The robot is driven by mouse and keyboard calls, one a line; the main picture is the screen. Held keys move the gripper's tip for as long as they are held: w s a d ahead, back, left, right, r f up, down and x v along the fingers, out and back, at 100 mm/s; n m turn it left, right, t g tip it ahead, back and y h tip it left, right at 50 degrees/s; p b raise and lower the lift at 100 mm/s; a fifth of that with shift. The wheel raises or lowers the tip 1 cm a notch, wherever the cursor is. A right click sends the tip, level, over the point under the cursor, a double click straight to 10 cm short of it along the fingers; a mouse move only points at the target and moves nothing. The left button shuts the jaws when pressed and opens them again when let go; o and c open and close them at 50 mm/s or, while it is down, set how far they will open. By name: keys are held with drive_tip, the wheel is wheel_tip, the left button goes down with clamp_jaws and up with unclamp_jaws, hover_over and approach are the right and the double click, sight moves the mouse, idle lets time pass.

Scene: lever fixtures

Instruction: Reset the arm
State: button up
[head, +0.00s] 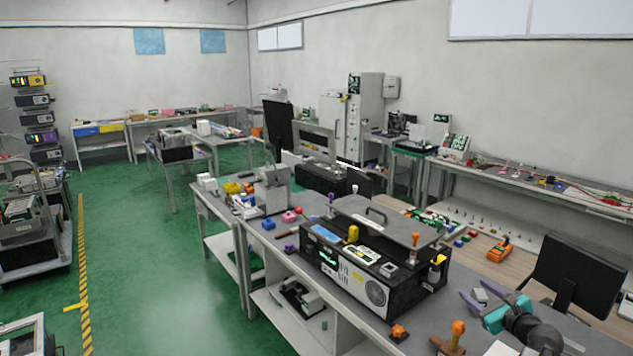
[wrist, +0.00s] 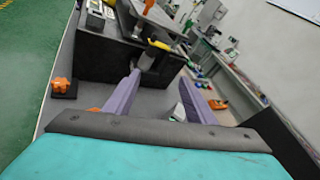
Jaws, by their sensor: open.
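My gripper (head: 494,289) is at the lower right of the head view, with a teal body and two purple fingers spread apart. In the wrist view my gripper (wrist: 160,75) is open and empty, its fingers pointing toward the black machine (wrist: 95,55). In the head view the black machine (head: 375,296) stands on the bench, left of the gripper and apart from it. It has a grey lid with a handle, an orange-topped lever (head: 415,240) and a yellow-topped part (head: 437,262) at its right end. The yellow part also shows in the wrist view (wrist: 160,45).
An orange knob on a dark base (head: 398,331) and an orange-topped lever fixture (head: 457,328) stand at the bench's front. A small pale block (head: 480,295) shows between the fingers. A dark monitor (head: 578,272) is at the right. Green floor lies open at left.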

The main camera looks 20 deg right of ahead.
drive_tip(key=w+a+f+n+g+y, duration=0.2)
drive_tip(key=w+a+f+n, duration=0.3)
drive_tip(key=a, duration=0.5)
drive_tip(key=w+a+f+n+g+y, duration=0.25)
drive_tip(key=a+f+n, duration=0.35)
drive_tip(key=a, duration=0.5)
drive_tip(key=w+a+f+n+g+y, duration=0.25)
drive_tip(key=a+f+n, duration=0.3)
drive_tip(key=a, duration=0.45)
drive_tip(key=s+a+f+n+g+h, duration=0.1)
drive_tip(key=s+a+f+n+g, duration=0.25)
drive_tip(key=a+n, duration=0.35)
drive_tip(key=s+a+f+n+g+h, duration=0.2)
drive_tip(key=a+f+n, duration=0.3)
drive_tip(key=a, duration=0.4)
drive_tip(key=s+a+f+n+g+h, duration=0.1)
drive_tip(key=s+a+f+n+g, duration=0.25)
drive_tip(key=a+n, duration=0.35)
drive_tip(key=s+f+g+b, duration=0.1)
drive_tip(key=s+f+b, duration=0.6)
drive_tip(key=f, duration=0.6)
drive_tip(key=s+f+m+g+b, duration=0.1)
drive_tip(key=s+f+b, duration=0.6)
drive_tip(key=f, duration=0.7)
drive_tip(key=s+f+g+b, duration=0.2)
drive_tip(key=s+f+b, duration=0.6)
drive_tip(key=s+f, duration=0.3)
wheel_tip(320, 180, down, 3)
drive_tip(key=shift+a+f+g, duration=0.15)
drive_tip(key=shift+g, duration=0.15)
